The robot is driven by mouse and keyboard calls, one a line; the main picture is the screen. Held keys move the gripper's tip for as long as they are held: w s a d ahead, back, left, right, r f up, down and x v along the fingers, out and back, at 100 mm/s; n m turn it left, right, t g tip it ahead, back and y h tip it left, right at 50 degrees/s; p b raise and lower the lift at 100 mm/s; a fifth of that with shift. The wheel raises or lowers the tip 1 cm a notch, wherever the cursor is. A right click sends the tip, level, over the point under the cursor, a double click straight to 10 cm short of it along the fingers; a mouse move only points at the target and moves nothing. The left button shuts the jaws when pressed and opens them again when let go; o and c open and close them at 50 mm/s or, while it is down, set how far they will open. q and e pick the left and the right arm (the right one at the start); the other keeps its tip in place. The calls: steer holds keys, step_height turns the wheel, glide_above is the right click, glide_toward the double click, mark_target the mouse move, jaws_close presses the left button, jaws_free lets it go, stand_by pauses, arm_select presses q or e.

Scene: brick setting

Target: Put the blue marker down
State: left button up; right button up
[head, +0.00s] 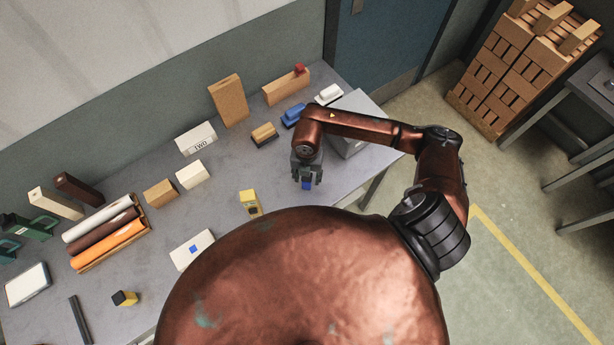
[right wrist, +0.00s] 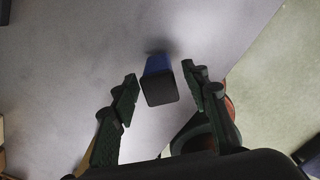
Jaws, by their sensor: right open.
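The blue marker (right wrist: 160,83) is a stubby blue block with a black end, seen from above between my right fingers. It appears to stand upright on the grey table, with a dark shadow beside it. My right gripper (right wrist: 162,88) is open, with a gap on both sides of the marker. In the head view the right gripper (head: 307,182) points down over the table's right part, and a bit of blue shows between its fingers. A white card with a blue square (head: 193,249) lies nearer the table's front. My left gripper is not in view.
Rolls in a wooden tray (head: 110,262) lie at left. The table around the blue marker is clear.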

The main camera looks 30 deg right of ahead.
step_height(320, 180, up, 12)
steer(key=shift+r, duration=0.15)
stand_by(0.5)
